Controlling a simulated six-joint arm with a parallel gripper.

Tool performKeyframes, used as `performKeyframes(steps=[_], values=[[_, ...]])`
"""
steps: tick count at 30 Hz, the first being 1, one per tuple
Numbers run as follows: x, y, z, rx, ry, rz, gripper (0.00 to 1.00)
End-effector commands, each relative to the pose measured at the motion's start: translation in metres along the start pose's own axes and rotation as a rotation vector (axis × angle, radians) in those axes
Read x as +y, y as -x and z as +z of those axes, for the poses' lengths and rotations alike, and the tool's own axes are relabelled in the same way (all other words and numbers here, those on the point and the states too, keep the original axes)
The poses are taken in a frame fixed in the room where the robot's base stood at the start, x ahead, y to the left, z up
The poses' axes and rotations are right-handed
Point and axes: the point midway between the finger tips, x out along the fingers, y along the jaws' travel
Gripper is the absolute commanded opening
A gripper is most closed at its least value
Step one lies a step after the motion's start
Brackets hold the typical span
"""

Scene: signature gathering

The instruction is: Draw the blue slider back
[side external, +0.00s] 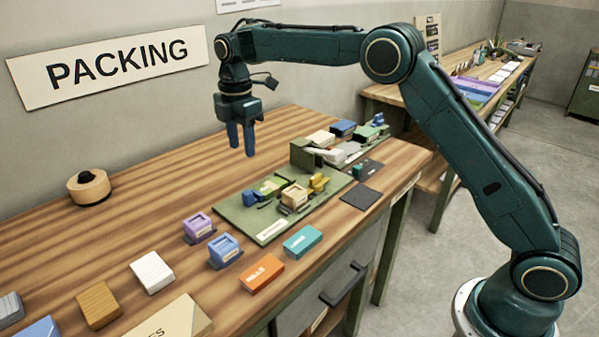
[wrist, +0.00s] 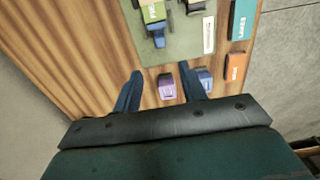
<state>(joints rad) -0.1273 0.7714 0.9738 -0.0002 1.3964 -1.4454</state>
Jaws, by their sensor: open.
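On the green board (side external: 252,222) a small blue piece (side external: 250,198), which looks like the blue slider, sits at the left end beside a green block (side external: 272,184). In the wrist view the blue piece (wrist: 159,40) shows just below the labelled green block (wrist: 153,13). I cannot tell how far along its travel it stands. My gripper (side external: 242,150) hangs fingers down, open and empty, well above the table, behind the board in the side view. In the wrist view its blue fingers (wrist: 161,70) are apart, with the blue piece beyond them.
A tan block (side external: 294,195) and yellow piece (side external: 319,182) share the board. Purple (side external: 198,226) and blue (side external: 224,249) holders, an orange box (side external: 262,272) and a teal box (side external: 302,241) stand in front. A green fixture (side external: 303,152) stands behind.

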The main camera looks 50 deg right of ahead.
Motion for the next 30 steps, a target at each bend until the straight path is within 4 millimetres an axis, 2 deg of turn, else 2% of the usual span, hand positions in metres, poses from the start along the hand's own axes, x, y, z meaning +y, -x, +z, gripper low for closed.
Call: performKeyframes(steps=[8,24,30], values=[[-0.001,-0.022,0.0,0.0,-0.001,-0.003,0.42],[-0.001,-0.102,0.0,0.0,-0.002,-0.005,0.42],[-0.001,-0.124,0.0,0.001,-0.002,-0.003,0.42]])
